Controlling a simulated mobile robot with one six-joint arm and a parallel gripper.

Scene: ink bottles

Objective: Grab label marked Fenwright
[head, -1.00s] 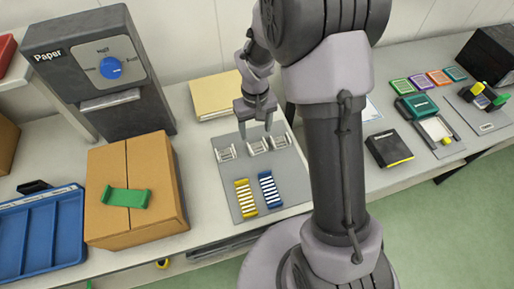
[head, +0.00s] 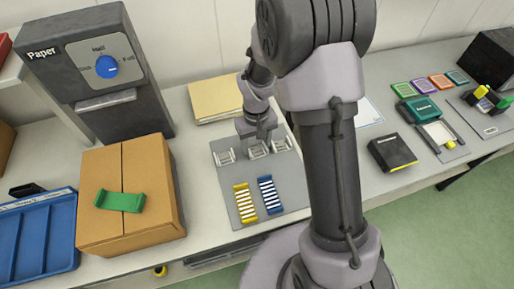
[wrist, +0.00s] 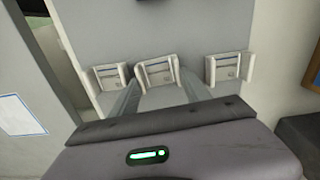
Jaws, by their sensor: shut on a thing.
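Three small white label pieces stand in a row on a grey board (head: 297,187): left (head: 224,157), middle (head: 258,151) and right (head: 282,145). The wrist view shows the left one (wrist: 107,77), the middle one (wrist: 158,72) and the right one (wrist: 228,67). Their print is too small to read, so I cannot tell which is marked Fenwright. My gripper (head: 257,138) is down at the middle label. In the wrist view its fingers (wrist: 160,92) lie on both sides of the middle label, shut on it. The label still appears at the board.
A yellow rack (head: 245,203) and a blue rack (head: 270,195) lie in front of the labels. A cardboard box (head: 115,225) bearing a green piece (head: 120,201) stands left, beside a blue tray (head: 35,240). A paper dispenser (head: 90,60) and folders (head: 215,97) are behind.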

